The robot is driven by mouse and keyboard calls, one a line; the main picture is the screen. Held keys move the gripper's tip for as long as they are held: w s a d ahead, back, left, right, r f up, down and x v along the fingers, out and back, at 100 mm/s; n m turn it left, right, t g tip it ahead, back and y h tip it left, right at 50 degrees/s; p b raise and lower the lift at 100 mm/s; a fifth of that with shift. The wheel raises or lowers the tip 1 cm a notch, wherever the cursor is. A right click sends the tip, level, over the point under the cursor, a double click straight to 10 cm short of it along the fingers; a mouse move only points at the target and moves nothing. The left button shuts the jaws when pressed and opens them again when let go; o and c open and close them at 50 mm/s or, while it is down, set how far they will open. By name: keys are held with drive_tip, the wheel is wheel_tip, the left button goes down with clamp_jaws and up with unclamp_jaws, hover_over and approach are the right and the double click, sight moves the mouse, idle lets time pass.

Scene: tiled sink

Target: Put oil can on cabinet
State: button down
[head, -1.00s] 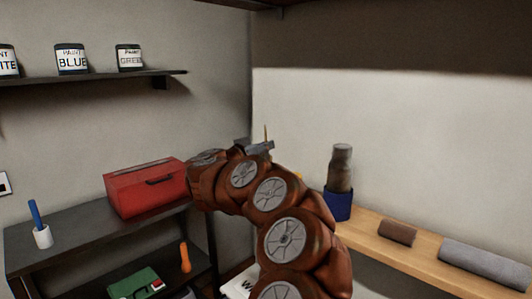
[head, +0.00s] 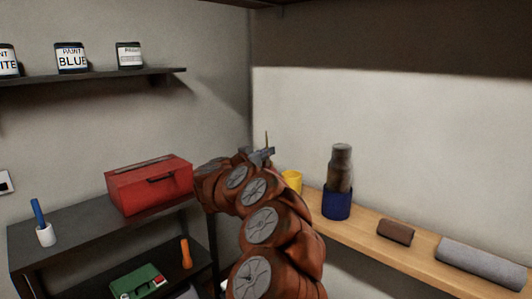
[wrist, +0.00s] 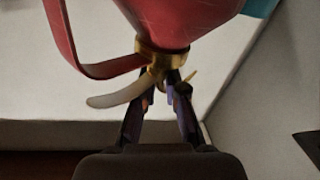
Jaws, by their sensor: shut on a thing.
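A red oil can (wrist: 180,18) with a brass collar, a curved handle and a pale lever fills the top of the wrist view. My gripper (wrist: 166,82) is shut on it at the brass collar and lever. In the head view my gripper (head: 260,155) is at the far end of my arm, in front of the room corner. A thin spike stands up there, perhaps the can's spout; the can's body is hidden behind my arm. A dark shelf unit (head: 80,217), perhaps the cabinet, stands at the left.
A red toolbox (head: 150,183) and a white cup with a blue stick (head: 44,235) stand on the dark unit. A wooden shelf (head: 375,250) at right holds a yellow cup (head: 292,180), a blue cup (head: 337,205) and rolls. A wall shelf (head: 95,77) holds paint cans.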

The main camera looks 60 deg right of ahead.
drive_tip(key=c, duration=1.7)
unclamp_jaws()
drive_tip(key=shift+f, duration=0.1)
drive_tip(key=o, duration=0.5)
drive_tip(key=shift+c, duration=0.2)
drive_tip(key=shift+r, duration=0.2)
drive_tip(key=a+b, duration=0.2)
drive_tip(key=a, duration=1)
drive_tip(key=shift+w, duration=0.45)
drive_tip(key=shift+f, duration=0.1)
